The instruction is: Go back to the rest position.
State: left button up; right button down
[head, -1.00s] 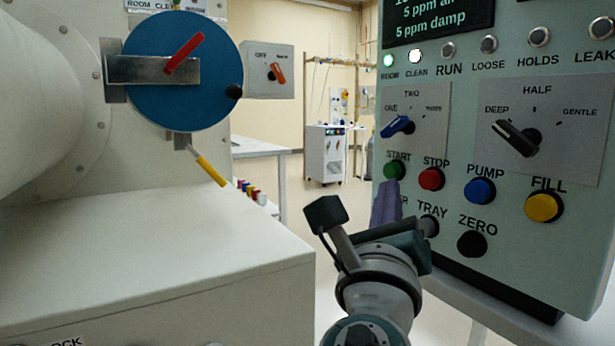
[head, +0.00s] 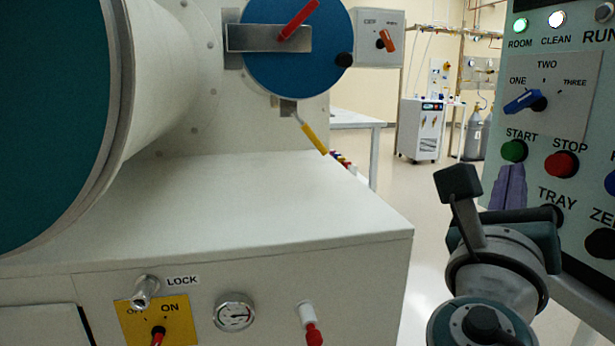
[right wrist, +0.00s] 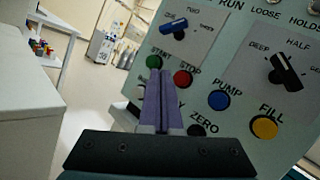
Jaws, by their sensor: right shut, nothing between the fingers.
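My right gripper (head: 510,185) has purple fingers and stands in front of the control panel (head: 575,120), just below the green START button (head: 514,150). Its two fingers lie together with nothing between them, as the right wrist view (right wrist: 159,95) also shows. In the right wrist view the fingertips overlap the panel below the green START button (right wrist: 153,62) and red STOP button (right wrist: 183,78). I cannot tell whether they touch the panel. My left gripper is in neither view.
A white cabinet (head: 250,200) with a large round port fills the left. A yellow switch plate (head: 140,318) is on the cabinet front. Open floor (head: 425,200) lies between cabinet and panel.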

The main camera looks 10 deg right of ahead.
jog(key=s+d+m+g+y+p, duration=0.45)
jog(key=s+m+g+p, duration=0.35)
jog(key=s+m+p, duration=0.65)
jog(key=s+a+r+m+g+y+p, duration=0.4)
jog(key=s+a+r+m+y+p, duration=0.3)
jog(key=s+a+m+y+p, duration=0.55)
notch_tip(320, 180, up, 37)
jog(key=w+m+h+p, duration=0.1)
jog(key=m+h+p, duration=0.1)
jog(key=p, duration=3.2)
jog(key=shift+w+a+m, duration=0.35)
jog(key=shift+m, duration=0.05)
